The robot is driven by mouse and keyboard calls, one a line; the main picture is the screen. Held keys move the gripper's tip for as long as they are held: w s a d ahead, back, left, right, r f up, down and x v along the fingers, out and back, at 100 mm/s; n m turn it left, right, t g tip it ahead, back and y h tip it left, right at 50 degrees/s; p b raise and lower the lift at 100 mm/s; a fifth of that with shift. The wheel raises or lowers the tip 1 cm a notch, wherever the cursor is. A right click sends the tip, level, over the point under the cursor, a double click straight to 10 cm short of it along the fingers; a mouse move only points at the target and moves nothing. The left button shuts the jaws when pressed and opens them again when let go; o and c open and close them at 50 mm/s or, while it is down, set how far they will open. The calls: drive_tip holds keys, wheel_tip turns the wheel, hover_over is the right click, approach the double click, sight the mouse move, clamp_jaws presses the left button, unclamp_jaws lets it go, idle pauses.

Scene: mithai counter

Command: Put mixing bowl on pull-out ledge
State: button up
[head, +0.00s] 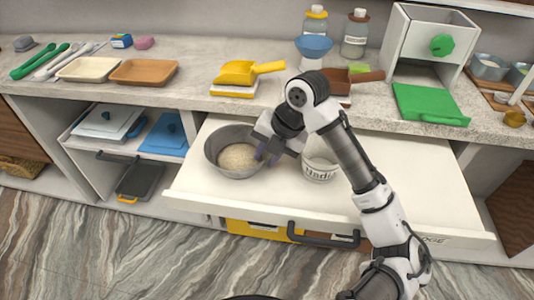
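The mixing bowl (212,153) is a round grey metal bowl with a pale grainy filling. It stands upright on the left part of the pull-out ledge (410,205), a wide white board drawn out below the counter. My gripper (266,158) points down at the bowl's right side. Its dark fingertips overlap the right rim in the head view. I cannot tell whether the fingers are closed on the rim or only beside it.
A white tub with dark lettering (320,172) stands on the ledge just right of my gripper, partly behind my arm. The ledge's right part looks clear. Yellow scoop (238,73), brown tray (144,72) and green board (430,103) lie on the counter (195,85) behind.

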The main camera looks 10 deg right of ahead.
drive_tip(key=p+v, duration=0.7)
drive_tip(key=v, duration=0.5)
drive_tip(key=shift+r, duration=0.2)
